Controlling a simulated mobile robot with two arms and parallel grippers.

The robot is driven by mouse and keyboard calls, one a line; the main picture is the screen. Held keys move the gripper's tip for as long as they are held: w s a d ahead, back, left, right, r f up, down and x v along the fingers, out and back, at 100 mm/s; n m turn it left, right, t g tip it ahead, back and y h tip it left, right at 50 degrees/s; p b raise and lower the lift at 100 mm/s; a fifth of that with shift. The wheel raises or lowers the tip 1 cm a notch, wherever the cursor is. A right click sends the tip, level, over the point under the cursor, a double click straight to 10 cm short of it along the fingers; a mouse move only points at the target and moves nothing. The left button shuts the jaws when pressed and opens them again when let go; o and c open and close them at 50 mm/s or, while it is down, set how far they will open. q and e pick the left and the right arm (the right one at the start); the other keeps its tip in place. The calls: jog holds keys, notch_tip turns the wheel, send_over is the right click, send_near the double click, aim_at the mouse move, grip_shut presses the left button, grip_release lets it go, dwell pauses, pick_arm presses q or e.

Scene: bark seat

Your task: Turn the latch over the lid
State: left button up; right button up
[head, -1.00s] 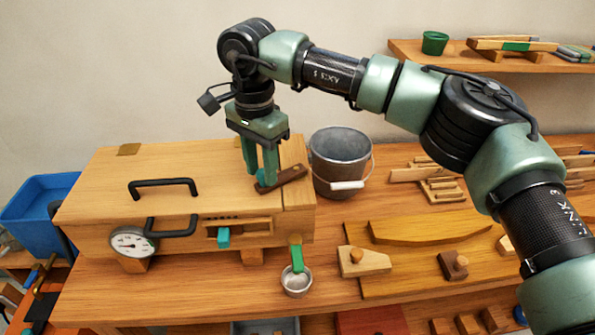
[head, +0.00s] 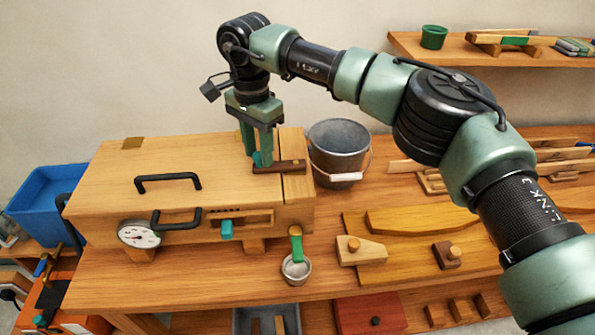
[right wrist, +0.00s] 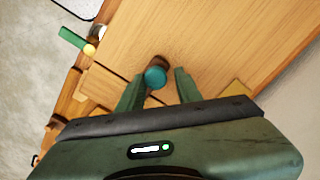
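The box (head: 110,205) on the bench has a wide wooden lid (head: 215,165) with a black handle (head: 168,179). The latch (head: 290,167) is a dark brown bar near the lid's right end. It lies nearly level across the seam between the lid and the narrow strip at right. A teal knob (head: 257,160) sits at its left end and also shows in the right wrist view (right wrist: 155,77). My right gripper (head: 257,158) points down at the knob. Its fingers (right wrist: 159,76) stand on either side of the knob, with a visible gap. My left gripper is out of view.
A grey bucket (head: 338,145) stands close to the box's right end. A dial (head: 139,234), a second black handle (head: 176,219) and a teal tab (head: 227,230) are on the box front. A small green-handled cup (head: 296,268) stands before it.

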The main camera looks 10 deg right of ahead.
jog(key=shift+r+p, duration=3.2)
jog(key=shift+r, duration=1.35)
jog(key=shift+f, duration=0.1)
